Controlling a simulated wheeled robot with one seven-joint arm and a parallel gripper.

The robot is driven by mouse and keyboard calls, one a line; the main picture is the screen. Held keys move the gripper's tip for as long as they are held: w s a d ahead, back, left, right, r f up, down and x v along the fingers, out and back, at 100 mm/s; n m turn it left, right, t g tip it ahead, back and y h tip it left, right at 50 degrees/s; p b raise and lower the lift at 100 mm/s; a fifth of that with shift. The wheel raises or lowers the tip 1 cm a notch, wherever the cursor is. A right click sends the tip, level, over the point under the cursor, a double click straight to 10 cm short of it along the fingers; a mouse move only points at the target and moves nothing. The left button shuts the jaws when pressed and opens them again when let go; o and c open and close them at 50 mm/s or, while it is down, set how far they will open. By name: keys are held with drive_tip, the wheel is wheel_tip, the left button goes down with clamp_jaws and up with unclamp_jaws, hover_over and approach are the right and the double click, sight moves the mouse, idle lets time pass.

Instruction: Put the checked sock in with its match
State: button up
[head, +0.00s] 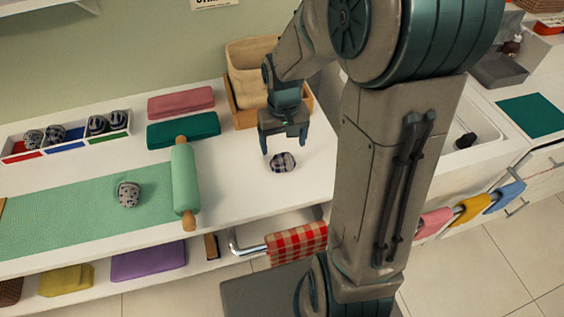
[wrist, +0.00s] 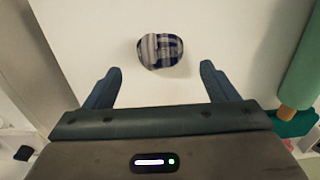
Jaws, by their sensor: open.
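The checked sock (head: 283,162), a rolled navy and pale grey ball, lies on the white shelf top. My gripper (head: 285,148) is open just above it, pointing down. In the wrist view the sock (wrist: 160,50) lies ahead of the open fingers (wrist: 161,72), between their lines and untouched. A white divided tray (head: 73,150) at the far left has red, blue and green compartment floors. A grey speckled sock (head: 33,138) sits over red. A dark, seemingly checked sock (head: 55,134) sits over blue. Two dark striped socks (head: 97,124) sit over green.
A dotted grey sock (head: 128,194) lies on a green mat (head: 70,212). A green roller (head: 184,180) stands between mat and checked sock. Folded pink (head: 181,102) and teal (head: 183,130) cloths lie behind. A wooden box (head: 243,117) holding a beige bag stands behind my gripper.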

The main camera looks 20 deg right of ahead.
sight(282, 157)
drive_tip(key=shift+w+f, duration=0.15)
drive_tip(key=shift+f, duration=1.1)
drive_tip(key=shift+w+f, duration=0.15)
drive_tip(key=shift+f, duration=1.1)
drive_tip(key=c, duration=1.1)
drive_tip(key=shift+r, duration=0.15)
